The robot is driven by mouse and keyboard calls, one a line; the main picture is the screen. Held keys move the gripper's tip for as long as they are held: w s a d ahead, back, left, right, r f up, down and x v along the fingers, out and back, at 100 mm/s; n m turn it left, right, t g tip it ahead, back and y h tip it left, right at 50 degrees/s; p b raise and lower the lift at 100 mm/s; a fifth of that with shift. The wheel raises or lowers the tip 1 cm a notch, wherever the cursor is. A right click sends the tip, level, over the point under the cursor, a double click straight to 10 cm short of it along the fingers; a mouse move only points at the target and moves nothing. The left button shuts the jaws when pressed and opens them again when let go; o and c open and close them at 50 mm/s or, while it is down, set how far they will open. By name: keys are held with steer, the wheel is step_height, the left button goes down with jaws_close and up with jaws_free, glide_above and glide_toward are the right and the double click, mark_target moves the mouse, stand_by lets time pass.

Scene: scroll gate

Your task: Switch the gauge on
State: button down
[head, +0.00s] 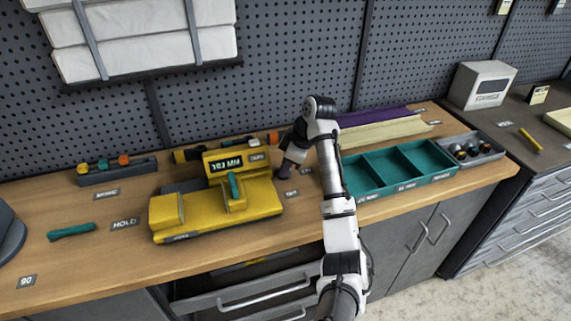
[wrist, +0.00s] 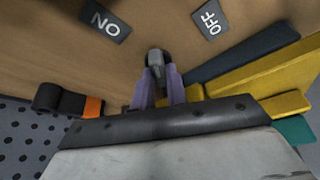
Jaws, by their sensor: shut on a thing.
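The gauge (head: 262,200) is a yellow device on the wooden bench in the head view, with a lit green readout (head: 231,163) on its upright back part. Part of its yellow body shows at the right of the wrist view (wrist: 250,82). My gripper (head: 284,171) is low over the bench just right of the gauge. In the wrist view its purple fingers (wrist: 158,80) are shut on a small dark switch knob (wrist: 155,56).
A teal divided tray (head: 400,168) stands right of my arm. Left of the gauge are a HOLD label (head: 125,224), a teal bar (head: 71,231) and a rack (head: 117,173) of coloured pieces. A dark and orange item (wrist: 70,101) lies at left in the wrist view.

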steer(key=n, duration=0.1)
steer(key=n+g+p, duration=0.1)
steer(key=shift+w+r+n, duration=0.1)
steer(key=shift+r+n, duration=0.1)
steer(key=shift+n, duration=0.1)
steer(key=shift+f+n+g, duration=0.15)
steer(key=shift+n+g, duration=0.45)
steer(key=shift+n, duration=1)
steer(key=c, duration=1.4)
jaws_free()
steer(key=v, duration=1.4)
steer(key=shift+w+b, duration=0.2)
steer(key=shift+b, duration=0.25)
steer(key=shift+a+f, duration=0.1)
